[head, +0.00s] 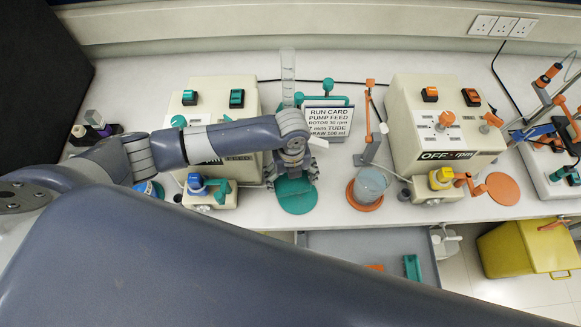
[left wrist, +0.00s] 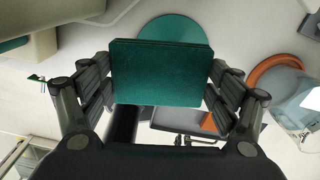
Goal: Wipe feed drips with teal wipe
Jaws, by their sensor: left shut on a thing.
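The teal wipe (left wrist: 160,75), a dark teal rectangular pad, is held between the fingers of my left gripper (left wrist: 160,92) in the left wrist view. In the head view my left gripper (head: 292,176) is over the back part of a round teal mat (head: 297,200), in front of the sign. The teal mat also shows beyond the wipe in the left wrist view (left wrist: 172,27). In the head view I cannot tell the wipe apart from the gripper and mat. I see no feed drips; the wipe and gripper hide part of the mat. My right gripper is not in view.
A cream pump (head: 240,112) stands left of the gripper, another (head: 402,150) to the right. A clear beaker (head: 370,183) stands on an orange mat (head: 360,203). A printed sign (head: 331,120) and a tall clear cylinder (head: 288,75) stand close behind. A yellow bin (head: 525,250) is beyond the bench edge.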

